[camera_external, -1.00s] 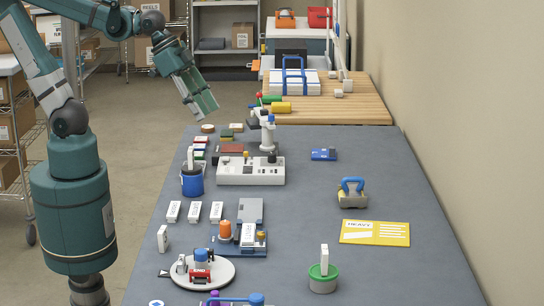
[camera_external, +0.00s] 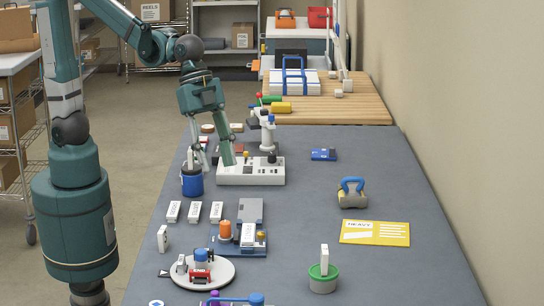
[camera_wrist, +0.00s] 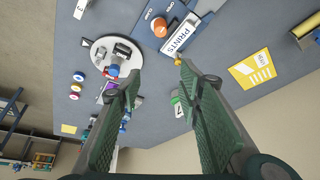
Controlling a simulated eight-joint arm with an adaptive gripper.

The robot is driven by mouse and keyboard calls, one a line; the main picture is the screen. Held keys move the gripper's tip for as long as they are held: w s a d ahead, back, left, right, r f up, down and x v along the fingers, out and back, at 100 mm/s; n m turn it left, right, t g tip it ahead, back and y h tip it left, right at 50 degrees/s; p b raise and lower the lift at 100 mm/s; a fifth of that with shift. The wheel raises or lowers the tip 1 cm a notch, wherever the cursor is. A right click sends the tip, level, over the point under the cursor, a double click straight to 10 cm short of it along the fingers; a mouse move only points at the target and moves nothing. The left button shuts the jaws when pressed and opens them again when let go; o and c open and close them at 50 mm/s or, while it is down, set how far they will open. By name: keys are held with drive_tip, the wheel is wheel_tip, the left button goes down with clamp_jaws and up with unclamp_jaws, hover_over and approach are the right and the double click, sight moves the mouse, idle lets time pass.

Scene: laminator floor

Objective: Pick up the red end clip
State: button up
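The red end clip (camera_external: 201,277) stands at the front of a white round plate (camera_external: 224,271) near the table's front left. A grey-white clip (camera_external: 181,265) is at the plate's left. My gripper (camera_external: 212,150) is high over the far left of the table, well behind the plate, with its fingers apart. In the wrist view my gripper (camera_wrist: 158,70) is open and empty.
A blue cup (camera_external: 192,181) and a white-topped device (camera_external: 250,174) stand near my gripper. A blue tray with an orange knob (camera_external: 225,229) is behind the plate. A green cup (camera_external: 323,279) stands right of it.

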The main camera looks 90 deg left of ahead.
sight(199, 271)
drive_tip(key=d+f+m+g, duration=0.1)
drive_tip(key=d+f+m, duration=0.1)
drive_tip(key=d, duration=0.4)
drive_tip(key=s+d+f+m+g+b, duration=0.1)
drive_tip(key=d+f+m, duration=0.1)
drive_tip(key=d+f, duration=0.2)
drive_tip(key=s+d+f+m+b, duration=0.1)
drive_tip(key=d+f, duration=0.3)
drive_tip(key=d, duration=0.5)
drive_tip(key=shift+s+d+f+m+g+h, duration=0.1)
drive_tip(key=shift+s+d+m+g+h, duration=0.15)
drive_tip(key=shift+d+m+g+h, duration=0.25)
drive_tip(key=shift+s+d+f+m, duration=0.25)
drive_tip(key=shift+d+f+m, duration=0.05)
drive_tip(key=shift+d, duration=0.15)
drive_tip(key=shift+f, duration=0.1)
drive_tip(key=shift+b+x, duration=0.5)
drive_tip(key=shift+x, duration=0.7)
drive_tip(key=shift+b+x, duration=0.9)
drive_tip(key=shift+x, duration=1.7)
drive_tip(key=shift+a, duration=0.15)
